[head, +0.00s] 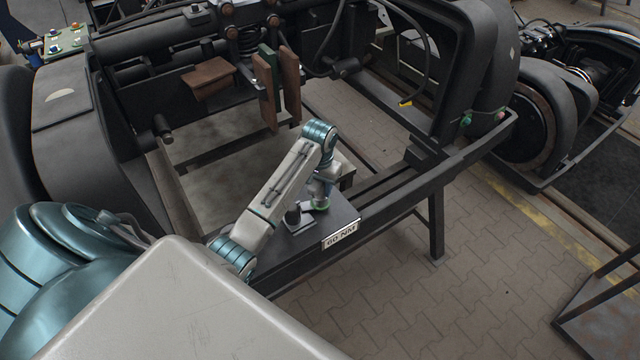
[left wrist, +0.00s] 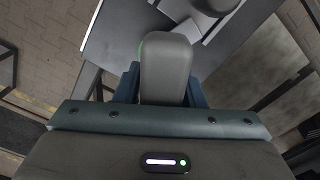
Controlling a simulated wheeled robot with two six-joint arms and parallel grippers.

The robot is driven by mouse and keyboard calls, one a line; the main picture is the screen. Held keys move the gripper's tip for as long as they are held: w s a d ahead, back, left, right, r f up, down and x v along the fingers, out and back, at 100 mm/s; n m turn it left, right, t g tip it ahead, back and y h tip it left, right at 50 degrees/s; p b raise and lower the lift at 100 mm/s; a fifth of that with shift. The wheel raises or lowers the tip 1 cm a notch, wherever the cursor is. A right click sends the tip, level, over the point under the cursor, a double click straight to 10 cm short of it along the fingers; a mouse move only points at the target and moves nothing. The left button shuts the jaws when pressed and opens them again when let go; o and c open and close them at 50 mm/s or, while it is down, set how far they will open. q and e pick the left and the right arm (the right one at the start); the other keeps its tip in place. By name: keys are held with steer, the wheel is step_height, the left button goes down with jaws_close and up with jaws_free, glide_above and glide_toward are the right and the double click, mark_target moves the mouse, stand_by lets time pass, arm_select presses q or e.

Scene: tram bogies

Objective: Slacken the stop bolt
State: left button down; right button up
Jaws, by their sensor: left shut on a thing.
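My left gripper (head: 308,208) is low over a dark stand top (head: 335,220) with a label reading "60 NM". In the left wrist view the two blue fingers of my left gripper (left wrist: 165,85) are shut on a smooth grey handle (left wrist: 166,62). What the handle belongs to is largely hidden. In the head view a small dark upright piece (head: 292,213) is beside the gripper on the stand. I cannot make out the stop bolt for certain. My right gripper is out of view.
A tray of coloured parts (head: 66,40) is at the far left. Open paved floor (head: 470,290) lies to the right, with a rusty-edged table (head: 605,315) at the lower right.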

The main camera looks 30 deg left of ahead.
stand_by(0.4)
arm_select(q)
steer(key=shift+n+p, duration=0.6)
steer(key=shift+n, duration=0.3)
steer(key=n, duration=0.4)
steer(key=shift+n, duration=0.4)
steer(key=shift+w+d+n, duration=0.1)
steer(key=shift+w+n, duration=0.05)
steer(key=shift+n, duration=3.25)
steer(key=shift+r, duration=3)
